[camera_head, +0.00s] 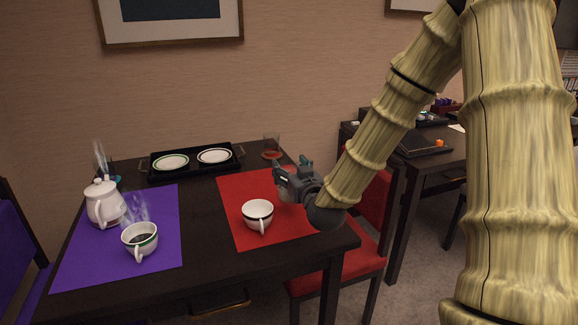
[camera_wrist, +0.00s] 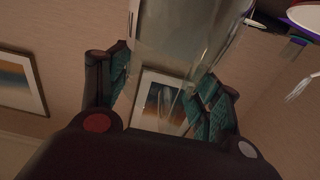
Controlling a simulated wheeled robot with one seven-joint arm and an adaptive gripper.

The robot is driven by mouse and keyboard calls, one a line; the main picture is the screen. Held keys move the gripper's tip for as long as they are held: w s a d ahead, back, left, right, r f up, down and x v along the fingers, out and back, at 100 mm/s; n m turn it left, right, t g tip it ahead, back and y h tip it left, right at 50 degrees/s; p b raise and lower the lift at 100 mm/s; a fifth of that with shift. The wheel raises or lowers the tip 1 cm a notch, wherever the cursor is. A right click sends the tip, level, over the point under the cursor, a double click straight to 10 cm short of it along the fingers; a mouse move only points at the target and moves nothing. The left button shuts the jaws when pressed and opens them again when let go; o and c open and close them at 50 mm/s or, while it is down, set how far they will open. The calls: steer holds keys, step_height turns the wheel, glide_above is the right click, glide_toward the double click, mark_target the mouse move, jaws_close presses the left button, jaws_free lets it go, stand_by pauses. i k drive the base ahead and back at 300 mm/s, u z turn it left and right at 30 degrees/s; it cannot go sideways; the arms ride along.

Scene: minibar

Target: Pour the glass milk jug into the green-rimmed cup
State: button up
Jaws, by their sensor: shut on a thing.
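The green-rimmed cup (camera_head: 140,237) stands upright on the purple mat at the left in the head view. It holds dark liquid, and steam rises from it. My gripper (camera_head: 291,168) is over the red mat, to the right of that cup and well apart from it. In the wrist view my gripper (camera_wrist: 166,84) is shut on a clear glass vessel, the glass milk jug (camera_wrist: 185,38), between its teal pads. The jug's ends are out of frame or hidden, and I cannot tell its milk level.
A white cup with a dark rim (camera_head: 257,215) stands on the red mat (camera_head: 240,186), just below my gripper. A white teapot (camera_head: 104,203) stands on the purple mat (camera_head: 92,269).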

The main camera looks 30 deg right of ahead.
mark_target(141, 245)
steer(key=k, duration=1)
